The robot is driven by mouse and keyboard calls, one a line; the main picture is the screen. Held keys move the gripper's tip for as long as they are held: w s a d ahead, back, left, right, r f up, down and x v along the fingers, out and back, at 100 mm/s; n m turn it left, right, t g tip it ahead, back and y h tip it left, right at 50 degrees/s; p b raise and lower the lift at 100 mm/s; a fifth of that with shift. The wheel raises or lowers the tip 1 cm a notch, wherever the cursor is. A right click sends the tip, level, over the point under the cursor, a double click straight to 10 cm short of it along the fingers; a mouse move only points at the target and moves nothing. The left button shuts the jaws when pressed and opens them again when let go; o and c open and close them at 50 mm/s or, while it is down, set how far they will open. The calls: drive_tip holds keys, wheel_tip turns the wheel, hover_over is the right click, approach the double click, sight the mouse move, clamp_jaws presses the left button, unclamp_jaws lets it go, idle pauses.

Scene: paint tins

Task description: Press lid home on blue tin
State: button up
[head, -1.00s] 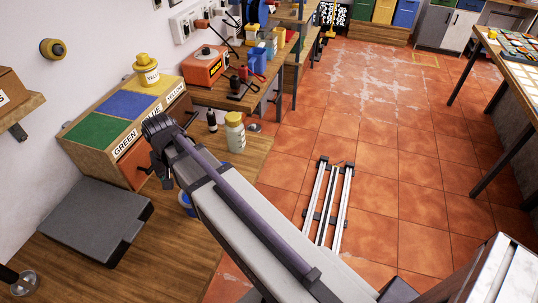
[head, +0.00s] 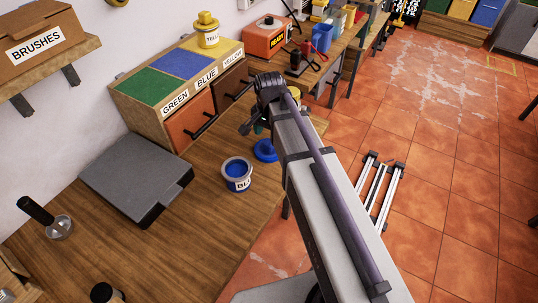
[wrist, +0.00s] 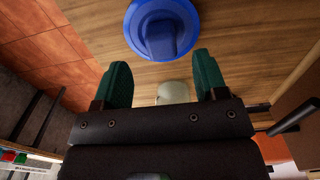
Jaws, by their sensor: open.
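The blue tin (head: 237,183) stands upright and open on the wooden bench in the head view, with blue paint showing inside. Its blue lid (head: 265,151) lies apart from it, to the right, near the bench's edge. In the wrist view the lid (wrist: 163,28) has a raised block grip and lies just beyond the fingertips. My gripper (wrist: 163,75) has two green fingers spread apart with nothing between their tips. In the head view my arm mostly hides the gripper; only a bit of green shows. The tin is not visible in the wrist view.
A glass-based tool (head: 58,225) is at left. A pale round thing (wrist: 174,92) is near the fingers. Bench between case and tin is clear.

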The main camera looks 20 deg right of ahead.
sight(269, 141)
wheel_tip(269, 141, down, 5)
drive_tip(key=b, duration=0.5)
drive_tip(key=shift+a+f, duration=0.1)
drive_tip(key=shift+f, duration=0.1)
drive_tip(key=shift+r, duration=0.25)
drive_tip(key=c, duration=1)
